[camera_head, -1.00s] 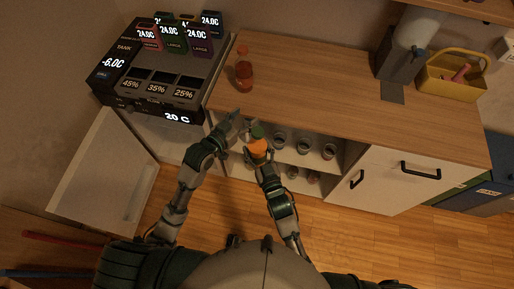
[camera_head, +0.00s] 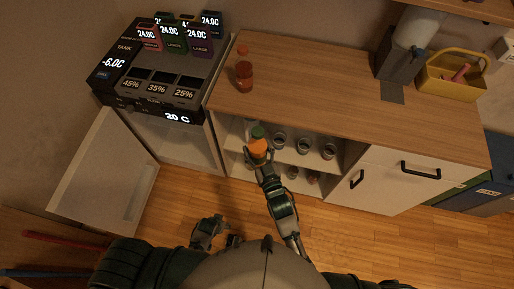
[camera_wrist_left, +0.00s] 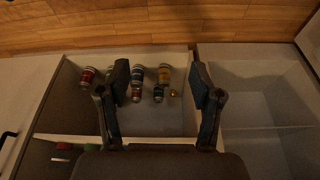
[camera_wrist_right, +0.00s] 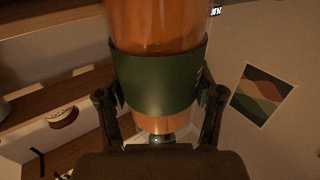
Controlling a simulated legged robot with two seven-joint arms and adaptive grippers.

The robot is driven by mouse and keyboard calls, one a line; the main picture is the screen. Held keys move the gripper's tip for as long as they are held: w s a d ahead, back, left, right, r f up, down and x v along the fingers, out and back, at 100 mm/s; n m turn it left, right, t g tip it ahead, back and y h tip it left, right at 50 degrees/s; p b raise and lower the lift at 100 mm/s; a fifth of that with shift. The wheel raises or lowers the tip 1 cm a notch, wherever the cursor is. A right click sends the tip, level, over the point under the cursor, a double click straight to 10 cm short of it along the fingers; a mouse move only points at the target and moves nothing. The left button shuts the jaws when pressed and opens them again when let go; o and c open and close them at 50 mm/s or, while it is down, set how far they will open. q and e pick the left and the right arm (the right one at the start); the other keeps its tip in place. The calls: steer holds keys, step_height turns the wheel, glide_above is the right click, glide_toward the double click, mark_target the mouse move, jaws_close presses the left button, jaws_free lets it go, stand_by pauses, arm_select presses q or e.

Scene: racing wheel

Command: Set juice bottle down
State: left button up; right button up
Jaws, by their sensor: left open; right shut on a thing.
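The juice bottle is orange with a green part at its top (camera_head: 258,147) in the head view. My right gripper (camera_head: 262,160) holds it in front of the counter's open shelves. In the right wrist view the bottle (camera_wrist_right: 158,30), with a dark green band, fills the middle between the fingers of my right gripper (camera_wrist_right: 158,105). My left gripper (camera_wrist_left: 160,85) is open and empty. In the head view, my left arm is drawn back low near my body.
A red bottle (camera_head: 244,76) stands on the wooden counter (camera_head: 310,85), clear to its right. A dispenser (camera_head: 155,85) is at left above an open cabinet door (camera_head: 105,170). Several jars (camera_head: 303,146) fill the shelf. A yellow basket (camera_head: 450,85) stands at right.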

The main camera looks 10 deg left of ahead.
arm_select(q)
steer(key=s+f+g, duration=0.2)
steer(key=s+f, duration=0.2)
steer(key=s, duration=0.4)
steer(key=shift+s+a+f, duration=0.2)
steer(key=shift+s+a, duration=0.1)
steer(key=shift+a, duration=0.05)
